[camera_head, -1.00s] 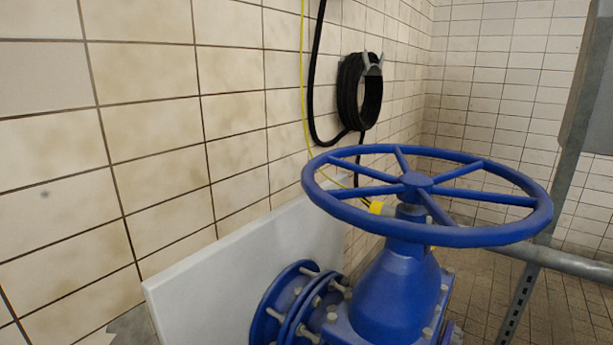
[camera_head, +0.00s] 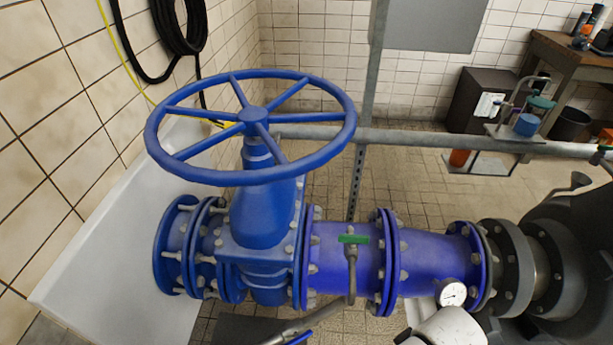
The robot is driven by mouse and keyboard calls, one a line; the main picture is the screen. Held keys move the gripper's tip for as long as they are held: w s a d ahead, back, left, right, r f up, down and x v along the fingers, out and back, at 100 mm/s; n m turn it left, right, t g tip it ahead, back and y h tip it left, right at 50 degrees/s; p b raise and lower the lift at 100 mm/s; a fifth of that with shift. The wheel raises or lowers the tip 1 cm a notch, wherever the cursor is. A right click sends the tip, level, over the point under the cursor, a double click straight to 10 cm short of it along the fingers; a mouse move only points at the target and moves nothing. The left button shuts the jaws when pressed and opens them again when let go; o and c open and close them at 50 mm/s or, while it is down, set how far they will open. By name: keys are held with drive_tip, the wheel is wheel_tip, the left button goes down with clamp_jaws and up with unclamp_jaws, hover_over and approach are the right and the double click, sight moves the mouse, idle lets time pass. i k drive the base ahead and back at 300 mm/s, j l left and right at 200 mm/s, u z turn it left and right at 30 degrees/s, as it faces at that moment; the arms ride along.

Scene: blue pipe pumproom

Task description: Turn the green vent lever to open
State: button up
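The green vent lever (camera_head: 353,239) is a small green handle on a grey metal fitting at the front of the blue pipe (camera_head: 330,262). It lies roughly level in the picture, crosswise to the upright stem below it. It sits between two bolted flanges, to the right of the big blue valve body. My gripper is not in view. A white rounded part at the bottom edge, below the gauge, looks like part of my arm, and it is apart from the lever.
A large blue handwheel (camera_head: 251,124) stands up left of the lever. A pressure gauge (camera_head: 453,294) is to the lower right. A grey rail (camera_head: 430,138) runs behind the pipe. A dark cabinet (camera_head: 490,92) and a wooden bench (camera_head: 570,62) are at the back right. Tiled floor lies between.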

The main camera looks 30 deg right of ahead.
sight(352, 239)
drive_tip(key=i+l+u, duration=0.35)
drive_tip(key=l, duration=0.3)
drive_tip(key=i+l+u, duration=0.2)
drive_tip(key=l, duration=0.2)
